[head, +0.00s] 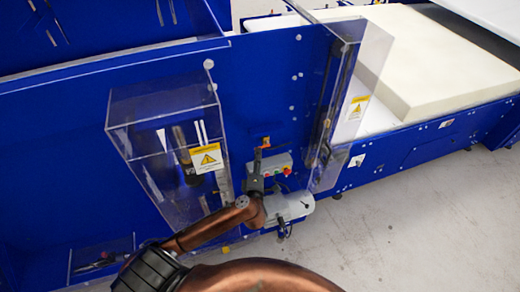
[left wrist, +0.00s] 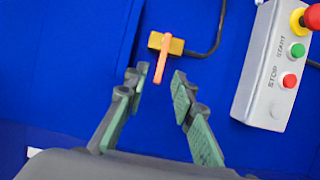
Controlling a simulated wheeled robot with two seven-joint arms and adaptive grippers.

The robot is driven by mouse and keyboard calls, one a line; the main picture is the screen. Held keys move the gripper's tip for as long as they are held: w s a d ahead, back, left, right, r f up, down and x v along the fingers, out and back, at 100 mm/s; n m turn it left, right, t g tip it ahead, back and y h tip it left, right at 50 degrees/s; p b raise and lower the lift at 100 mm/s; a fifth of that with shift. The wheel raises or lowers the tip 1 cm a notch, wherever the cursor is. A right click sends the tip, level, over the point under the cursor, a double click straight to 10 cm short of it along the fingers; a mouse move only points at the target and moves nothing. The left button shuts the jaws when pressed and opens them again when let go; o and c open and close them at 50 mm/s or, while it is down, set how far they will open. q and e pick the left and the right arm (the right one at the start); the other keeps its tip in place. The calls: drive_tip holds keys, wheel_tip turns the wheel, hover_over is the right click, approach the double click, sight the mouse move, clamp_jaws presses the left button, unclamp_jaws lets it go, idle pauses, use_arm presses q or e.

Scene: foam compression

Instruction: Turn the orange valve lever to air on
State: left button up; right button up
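The orange valve lever (left wrist: 161,58) is on a small yellow valve body (left wrist: 168,43) on the blue machine panel. In the left wrist view it points downward in the picture, tilted slightly. In the head view the lever (head: 266,141) shows small, just beyond my gripper. My left gripper (left wrist: 157,84) is open, its green-padded fingers either side of the lever's lower end in the picture. I cannot tell whether either finger touches it. In the head view my left gripper (head: 258,162) reaches up to the panel. My right gripper is not in view.
A grey control box (left wrist: 270,65) with a red-yellow knob, green START and red STOP buttons sits right of the valve. A black cable (left wrist: 215,42) runs from the valve. Clear guards (head: 150,110) flank the area. A foam block (head: 440,65) lies at the right.

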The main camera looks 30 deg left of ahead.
use_arm(q)
drive_tip(key=shift+p+x, duration=0.3)
drive_tip(key=shift+x, duration=1.3)
clamp_jaws()
drive_tip(key=shift+d, duration=0.15)
